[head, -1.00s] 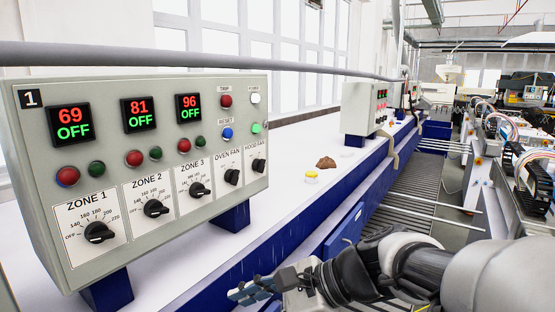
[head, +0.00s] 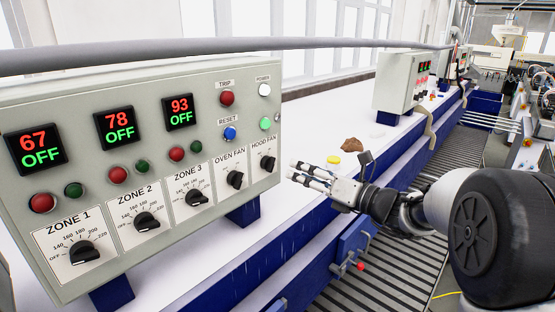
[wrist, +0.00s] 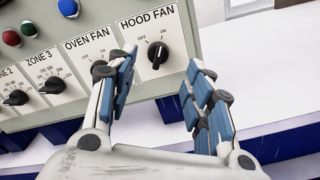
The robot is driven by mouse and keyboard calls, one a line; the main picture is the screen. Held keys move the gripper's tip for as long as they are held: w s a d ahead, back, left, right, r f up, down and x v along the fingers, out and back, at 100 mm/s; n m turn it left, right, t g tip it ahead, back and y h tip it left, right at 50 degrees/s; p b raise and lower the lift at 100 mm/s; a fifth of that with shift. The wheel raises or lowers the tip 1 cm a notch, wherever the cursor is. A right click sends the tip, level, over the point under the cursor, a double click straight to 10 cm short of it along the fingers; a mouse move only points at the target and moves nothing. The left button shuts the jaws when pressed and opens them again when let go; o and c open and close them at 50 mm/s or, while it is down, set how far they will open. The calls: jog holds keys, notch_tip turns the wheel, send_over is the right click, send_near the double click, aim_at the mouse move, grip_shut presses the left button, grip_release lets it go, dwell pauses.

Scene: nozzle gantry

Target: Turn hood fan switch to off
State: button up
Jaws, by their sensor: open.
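The hood fan switch (head: 267,163) is a black rotary knob at the right end of the grey control panel (head: 150,80). In the wrist view the knob (wrist: 157,54) sits on a white plate marked HOOD FAN, with OFF at left and ON at right. Its pointer seems near upright, but I cannot tell its exact setting. My gripper (wrist: 158,88) is open and empty. Its blue-padded fingers stand apart below and either side of the knob, not touching it. In the head view my gripper (head: 305,173) is right of the panel, pointing left toward it.
The oven fan knob (head: 235,180) is just left of the hood fan switch. Zone knobs, lamps and displays fill the rest of the panel. A grey pipe (head: 230,47) runs above. A yellow-lidded jar (head: 334,159) and a brown lump (head: 352,144) lie on the white counter.

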aim_at(275, 161)
jog(key=p+x, duration=0.1)
jog(key=x, duration=0.8)
jog(key=shift+w+a, duration=0.15)
jog(key=shift+c, duration=0.2)
jog(key=c, duration=1)
